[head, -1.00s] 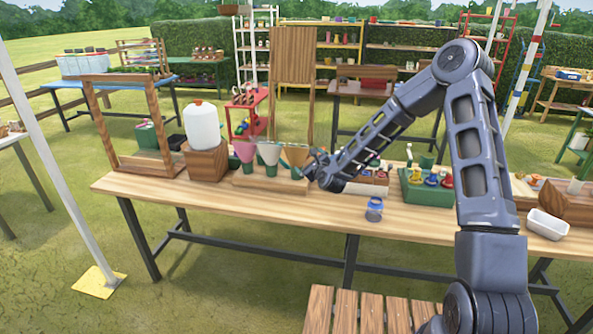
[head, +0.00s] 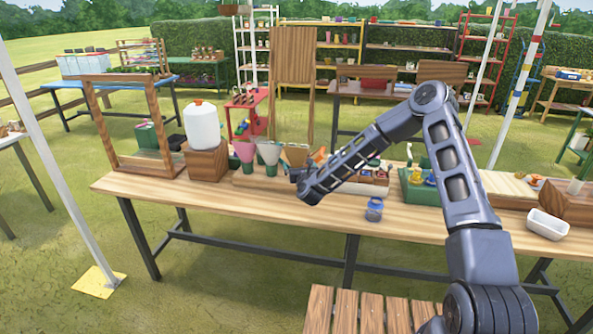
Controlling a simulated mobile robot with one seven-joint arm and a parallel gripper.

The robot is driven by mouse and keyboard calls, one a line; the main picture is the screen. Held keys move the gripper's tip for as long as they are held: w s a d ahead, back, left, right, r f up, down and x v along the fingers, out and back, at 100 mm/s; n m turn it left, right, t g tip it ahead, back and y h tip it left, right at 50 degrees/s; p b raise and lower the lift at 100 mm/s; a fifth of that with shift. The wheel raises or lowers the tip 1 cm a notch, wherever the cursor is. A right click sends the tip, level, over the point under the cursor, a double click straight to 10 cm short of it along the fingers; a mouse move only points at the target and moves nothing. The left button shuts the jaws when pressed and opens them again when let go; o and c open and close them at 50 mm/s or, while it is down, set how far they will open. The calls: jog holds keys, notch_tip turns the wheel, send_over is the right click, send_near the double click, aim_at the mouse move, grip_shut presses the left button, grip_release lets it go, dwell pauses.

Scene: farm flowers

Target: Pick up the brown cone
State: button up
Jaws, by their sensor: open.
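The brown cone (head: 296,154) stands wide end up behind my gripper, beside a white cone (head: 268,153) and a pink cone (head: 244,150). The pink and white cones sit in green holders on a wooden stand (head: 262,185); the lower part of the brown cone is hidden by my gripper. My gripper (head: 293,174) is open, low over the table in front of the brown cone. It is small in the picture, and I cannot tell whether it touches the cone.
A white jug on a wooden block (head: 207,163) and a wooden frame (head: 100,125) stand to the left. A blue jar (head: 374,210) is near the table's front edge. A green crate (head: 412,190) and a white tray (head: 547,224) are to the right. The table's (head: 230,208) front left is clear.

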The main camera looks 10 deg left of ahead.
aim_at(295, 155)
jog(key=shift+x, duration=3.05)
jog(key=shift+f, duration=0.15)
jog(key=c, duration=1)
